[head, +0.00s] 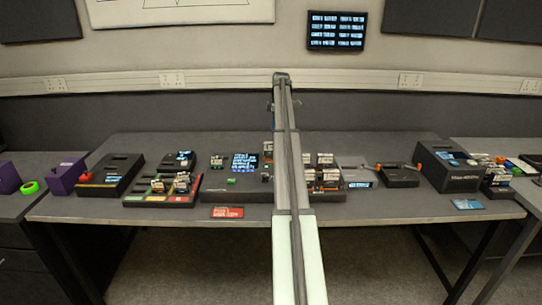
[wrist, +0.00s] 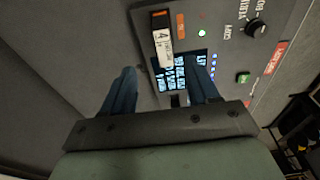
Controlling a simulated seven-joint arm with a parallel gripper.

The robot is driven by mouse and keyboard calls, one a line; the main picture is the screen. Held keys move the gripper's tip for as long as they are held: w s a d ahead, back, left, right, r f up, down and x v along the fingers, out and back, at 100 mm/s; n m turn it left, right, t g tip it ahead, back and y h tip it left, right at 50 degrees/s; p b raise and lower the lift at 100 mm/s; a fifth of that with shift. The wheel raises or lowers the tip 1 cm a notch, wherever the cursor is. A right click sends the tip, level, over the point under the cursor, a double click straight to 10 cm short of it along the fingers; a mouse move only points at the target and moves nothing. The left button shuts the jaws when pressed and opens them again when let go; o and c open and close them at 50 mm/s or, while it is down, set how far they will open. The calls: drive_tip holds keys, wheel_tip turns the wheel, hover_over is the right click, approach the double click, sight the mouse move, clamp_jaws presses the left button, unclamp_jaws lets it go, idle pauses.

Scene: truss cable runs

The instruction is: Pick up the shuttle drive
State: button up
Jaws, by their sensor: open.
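A small drive (wrist: 162,36) with an orange end and a white label marked 4 sits on the dark console (wrist: 220,32) in the wrist view, beside the lit screen (wrist: 182,78). It also shows in the head view (head: 217,160), at the console's left. Several similar drives stand in other trays, and no readable label names one as the shuttle drive. My gripper (wrist: 163,68) is open, its blue fingers apart with nothing between them. The drive lies just beyond the fingertips. In the head view my arm hides part of the console, and the gripper cannot be made out.
A tray with coloured labels (head: 150,199) holds several drives at left. Another drive tray (head: 330,194) is right of my arm. A dark case (head: 447,175) stands farther right. A red card (head: 227,212) lies at the front edge. The table's front strip is mostly clear.

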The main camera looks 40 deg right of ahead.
sight(271, 149)
drive_tip(key=f, duration=0.7)
drive_tip(key=shift+w+a+f, duration=0.1)
drive_tip(key=shift+w+a, duration=0.2)
drive_tip(key=shift+a, duration=0.1)
drive_tip(key=shift+w+a+f, duration=0.1)
drive_tip(key=shift+a+f, duration=0.05)
drive_tip(key=shift+f, duration=0.75)
drive_tip(key=shift+a+f, duration=0.2)
drive_tip(key=shift+f, duration=0.65)
drive_tip(key=shift+w+a+f, duration=0.1)
drive_tip(key=shift+a+f, duration=0.05)
drive_tip(key=shift+f, duration=0.75)
drive_tip(key=shift+c, duration=0.2)
clamp_jaws()
